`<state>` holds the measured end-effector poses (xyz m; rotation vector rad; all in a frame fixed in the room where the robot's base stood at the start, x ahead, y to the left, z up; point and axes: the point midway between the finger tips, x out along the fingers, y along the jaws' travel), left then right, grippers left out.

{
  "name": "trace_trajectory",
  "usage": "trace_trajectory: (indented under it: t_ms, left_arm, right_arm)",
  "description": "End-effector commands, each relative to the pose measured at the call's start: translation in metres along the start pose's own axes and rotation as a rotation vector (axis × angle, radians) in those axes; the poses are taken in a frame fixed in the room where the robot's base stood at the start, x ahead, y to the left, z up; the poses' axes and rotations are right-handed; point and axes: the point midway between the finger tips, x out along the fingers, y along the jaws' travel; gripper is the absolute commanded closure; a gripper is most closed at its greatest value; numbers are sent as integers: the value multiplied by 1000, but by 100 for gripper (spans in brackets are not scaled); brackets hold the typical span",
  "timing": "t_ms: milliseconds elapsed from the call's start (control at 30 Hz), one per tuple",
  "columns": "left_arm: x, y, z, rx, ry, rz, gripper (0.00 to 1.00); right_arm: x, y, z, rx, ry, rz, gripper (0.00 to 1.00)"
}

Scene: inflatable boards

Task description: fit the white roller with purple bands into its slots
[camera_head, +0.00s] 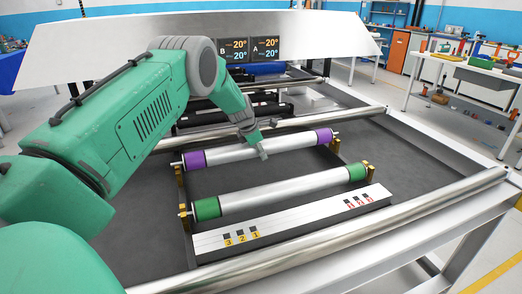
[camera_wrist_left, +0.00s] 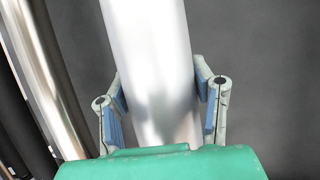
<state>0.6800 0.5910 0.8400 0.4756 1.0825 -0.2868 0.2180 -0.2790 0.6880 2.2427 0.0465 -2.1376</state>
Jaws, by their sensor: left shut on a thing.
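The white roller with purple bands (camera_head: 225,153) lies crosswise over the dark bed in the head view, behind the green-banded roller. Its ends are at the rear brass brackets, left (camera_head: 179,177) and right (camera_head: 335,147); I cannot tell whether the end pins sit down in the slots. My left gripper (camera_head: 259,149) reaches down on the roller's middle, right of its centre. In the left wrist view the bare white barrel (camera_wrist_left: 150,60) runs between the two blue-padded fingers of the gripper (camera_wrist_left: 160,88), which is shut on it. My right gripper is not in view.
A white roller with green bands (camera_head: 285,190) rests across the front brackets. A pale plate with numbered marks (camera_head: 300,218) lies in front of it. Metal rails (camera_head: 330,235) cross the frame in front and behind. Bare dark bed (camera_head: 400,165) lies to the right.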

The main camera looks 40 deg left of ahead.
Motion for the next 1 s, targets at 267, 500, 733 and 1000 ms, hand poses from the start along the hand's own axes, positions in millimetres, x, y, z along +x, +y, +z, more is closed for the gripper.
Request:
trace_trajectory:
  t_ms: [267,500,733,1000]
  left_arm:
    - [-2,0,4,2,-3,5,100]
    - [-2,0,4,2,-2,4,100]
    - [-2,-1,4,1,-3,4,100]
    - [-2,-2,5,2,-3,4,100]
  right_arm:
    - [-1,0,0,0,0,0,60]
    - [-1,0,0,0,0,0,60]
    - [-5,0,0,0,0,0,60]
    - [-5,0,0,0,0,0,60]
